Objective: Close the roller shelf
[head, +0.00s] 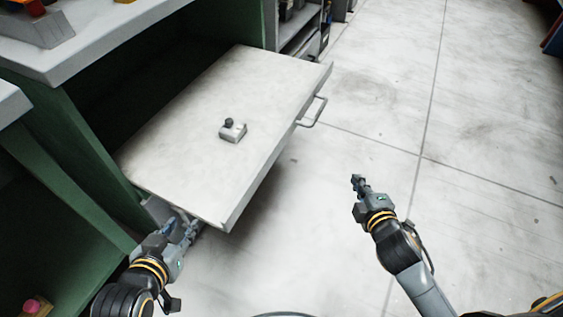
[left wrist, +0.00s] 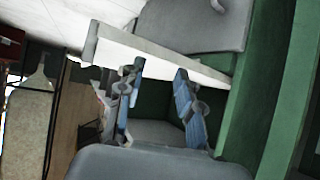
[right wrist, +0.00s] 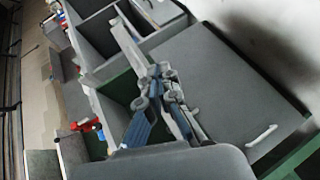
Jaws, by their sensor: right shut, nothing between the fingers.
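The roller shelf (head: 190,125) is a pale grey slab pulled out of the green cabinet (head: 95,150), with a metal handle (head: 313,113) on its front edge. My left gripper (head: 186,230) is at the shelf's near side, close to its lower corner. In the left wrist view my left gripper (left wrist: 156,82) has its fingers apart, with the pale shelf edge (left wrist: 150,52) just past the tips; contact cannot be told. My right gripper (head: 356,181) is shut and empty over the floor, right of the shelf and clear of the handle.
A small grey box with a dark knob (head: 233,132) lies on the shelf. A grey worktop (head: 90,45) is above the cabinet at the upper left. The concrete floor (head: 470,150) to the right is free.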

